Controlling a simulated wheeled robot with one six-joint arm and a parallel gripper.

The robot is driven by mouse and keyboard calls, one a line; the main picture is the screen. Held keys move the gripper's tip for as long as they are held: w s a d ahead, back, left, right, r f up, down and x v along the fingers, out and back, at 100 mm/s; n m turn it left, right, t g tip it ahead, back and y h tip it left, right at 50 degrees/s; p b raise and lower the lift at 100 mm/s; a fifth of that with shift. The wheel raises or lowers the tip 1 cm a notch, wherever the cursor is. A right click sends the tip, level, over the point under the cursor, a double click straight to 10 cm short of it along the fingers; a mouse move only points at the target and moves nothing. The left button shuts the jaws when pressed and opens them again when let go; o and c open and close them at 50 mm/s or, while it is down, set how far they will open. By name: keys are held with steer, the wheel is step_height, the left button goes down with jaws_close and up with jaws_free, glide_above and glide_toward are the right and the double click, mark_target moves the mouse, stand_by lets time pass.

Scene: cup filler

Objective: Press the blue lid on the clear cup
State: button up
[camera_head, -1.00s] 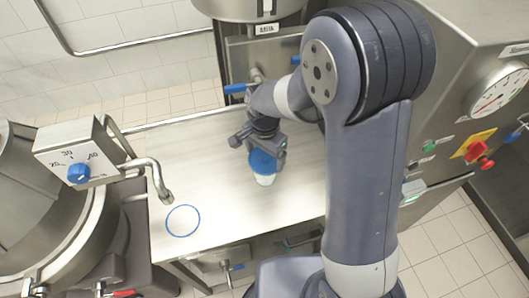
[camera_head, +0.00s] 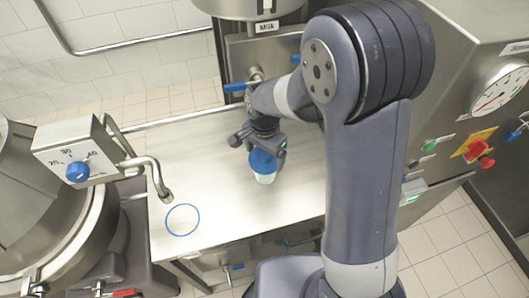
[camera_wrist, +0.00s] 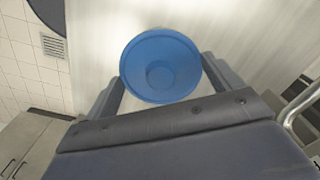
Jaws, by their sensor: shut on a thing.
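The blue lid (camera_head: 262,161) is at the top of the clear cup (camera_head: 265,178), which looks pale in the head view and stands on the steel table. My gripper (camera_head: 263,155) is shut on the blue lid, with its fingers on either side. In the wrist view the lid (camera_wrist: 160,66) is seen from above as a blue disc with a round recess, between the two fingers (camera_wrist: 160,85). The lid hides the cup there. I cannot tell whether the lid is fully seated on the rim.
A blue ring (camera_head: 182,220) is marked on the steel table (camera_head: 225,200). A bent spout (camera_head: 160,185) and a dial box (camera_head: 78,155) are at the left. A tank labelled Milk (camera_head: 265,27) is behind, and a machine with a gauge (camera_head: 497,90) is at the right.

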steer(key=shift+f, duration=0.2)
steer(key=o, duration=0.7)
steer(key=shift+o, duration=0.2)
step_height(320, 180, up, 11)
steer(key=shift+b, duration=0.45)
steer(key=shift+f, duration=0.2)
